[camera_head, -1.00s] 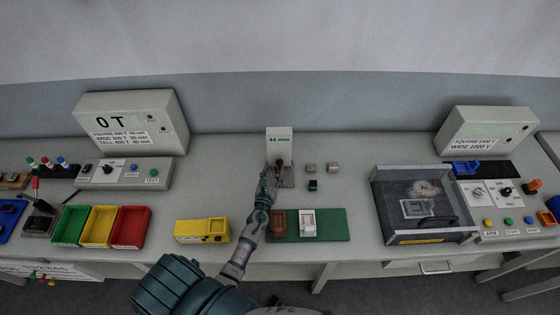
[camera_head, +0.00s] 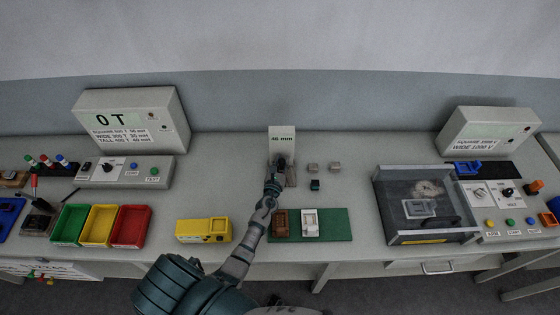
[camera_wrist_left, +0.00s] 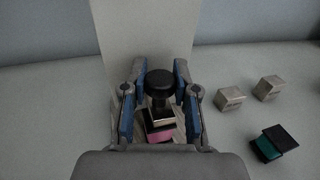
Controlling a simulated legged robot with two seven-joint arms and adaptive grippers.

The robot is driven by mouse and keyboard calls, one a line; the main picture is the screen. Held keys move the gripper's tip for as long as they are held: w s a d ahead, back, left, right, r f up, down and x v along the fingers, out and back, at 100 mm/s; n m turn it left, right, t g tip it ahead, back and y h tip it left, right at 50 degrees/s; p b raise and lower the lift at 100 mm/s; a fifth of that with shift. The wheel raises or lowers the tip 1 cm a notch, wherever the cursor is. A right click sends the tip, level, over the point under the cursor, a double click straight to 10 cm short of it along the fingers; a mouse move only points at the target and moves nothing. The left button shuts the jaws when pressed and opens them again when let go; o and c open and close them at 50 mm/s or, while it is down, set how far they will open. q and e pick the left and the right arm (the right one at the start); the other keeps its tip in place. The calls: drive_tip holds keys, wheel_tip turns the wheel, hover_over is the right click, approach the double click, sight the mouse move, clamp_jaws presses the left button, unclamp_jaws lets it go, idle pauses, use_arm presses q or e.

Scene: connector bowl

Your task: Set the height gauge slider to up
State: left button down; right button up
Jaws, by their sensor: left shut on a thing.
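The height gauge (camera_head: 282,143) is a pale upright panel at the middle back of the bench, with a display that seems to read 40 mm. It also stands behind the fingers in the left wrist view (camera_wrist_left: 143,45). Its slider, with a round black knob (camera_wrist_left: 160,84), sits between my fingers. A pink piece (camera_wrist_left: 158,136) shows below the slider, partly hidden. My left gripper (camera_head: 278,168) is at the front of the gauge, shut on the slider; its blue-sided fingers flank the knob in the left wrist view (camera_wrist_left: 160,108). My right gripper is out of view.
Small grey blocks (camera_head: 313,167) and a dark green one (camera_head: 315,185) lie right of the gauge. A green mat (camera_head: 335,222) with brown and white parts lies in front. A yellow fixture (camera_head: 203,230) is at left, a clear-lidded box (camera_head: 425,205) at right.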

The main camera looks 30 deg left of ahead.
sight(284, 148)
use_arm(q)
drive_tip(key=shift+a+r, duration=0.25)
drive_tip(key=shift+a, duration=0.25)
drive_tip(key=shift+d+r+p, duration=0.7)
drive_tip(key=shift+r+p, duration=0.05)
drive_tip(key=shift+r, duration=0.1)
drive_tip(key=shift+a+r+p, duration=0.25)
drive_tip(key=shift+r+p, duration=0.55)
drive_tip(key=shift+p, duration=0.1)
drive_tip(key=shift+a+f, duration=0.1)
drive_tip(key=shift+a, duration=0.2)
drive_tip(key=c, duration=1.2)
unclamp_jaws()
drive_tip(key=shift+w, duration=0.1)
drive_tip(key=o, duration=0.3)
drive_tip(key=shift+d+r, duration=0.2)
drive_tip(key=shift+d, duration=0.05)
drive_tip(key=shift+o, duration=0.2)
drive_tip(key=shift+s+d, duration=0.2)
drive_tip(key=shift+s, duration=0.05)
drive_tip(key=shift+f, duration=0.15)
drive_tip(key=shift+s+d+f, duration=0.1)
drive_tip(key=shift+s, duration=0.25)
drive_tip(key=v, duration=1.1)
drive_tip(key=shift+d, duration=0.2)
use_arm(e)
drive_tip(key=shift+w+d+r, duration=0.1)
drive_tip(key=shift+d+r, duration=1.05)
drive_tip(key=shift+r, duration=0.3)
